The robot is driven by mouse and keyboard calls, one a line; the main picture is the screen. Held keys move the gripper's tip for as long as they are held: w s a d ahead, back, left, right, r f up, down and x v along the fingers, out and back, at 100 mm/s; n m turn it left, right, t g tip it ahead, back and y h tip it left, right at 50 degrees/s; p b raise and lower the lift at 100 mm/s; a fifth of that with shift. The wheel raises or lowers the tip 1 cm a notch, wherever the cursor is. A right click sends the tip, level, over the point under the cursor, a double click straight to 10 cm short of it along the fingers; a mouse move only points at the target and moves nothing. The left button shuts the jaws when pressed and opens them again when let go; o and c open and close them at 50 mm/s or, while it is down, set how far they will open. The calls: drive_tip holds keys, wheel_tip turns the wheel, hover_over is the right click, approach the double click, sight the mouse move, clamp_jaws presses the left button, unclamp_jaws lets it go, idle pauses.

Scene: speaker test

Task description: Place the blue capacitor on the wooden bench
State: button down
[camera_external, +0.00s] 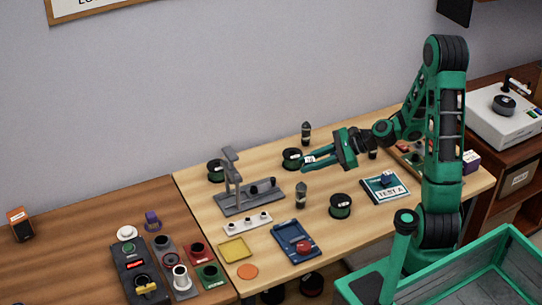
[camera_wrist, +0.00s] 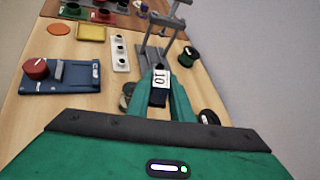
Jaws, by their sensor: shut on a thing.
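My gripper (camera_external: 306,164) is above the middle of the light wooden bench (camera_external: 300,230), its fingers pointing left. In the wrist view, the green fingers close on a small dark part with a white label reading "10" (camera_wrist: 161,80). Its colour looks near black, so I cannot tell whether it is the blue capacitor. In the external view it is mostly hidden by the fingers. The held part appears raised above the bench. A small dark blue part (camera_external: 387,178) sits on the board marked TEST A (camera_external: 374,194).
A darker wooden bench (camera_external: 80,235) adjoins at left. Bare wood shows between the items.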

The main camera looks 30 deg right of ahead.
wheel_tip(320, 180, up, 18)
drive_tip(key=n+g+y, duration=0.2)
drive_tip(key=g, duration=0.4)
hover_over(152, 203)
wheel_tip(152, 203, down, 20)
drive_tip(key=shift+s+f, duration=0.1)
drive_tip(key=shift+f, duration=4.3)
drive_tip(key=shift+f, duration=0.1)
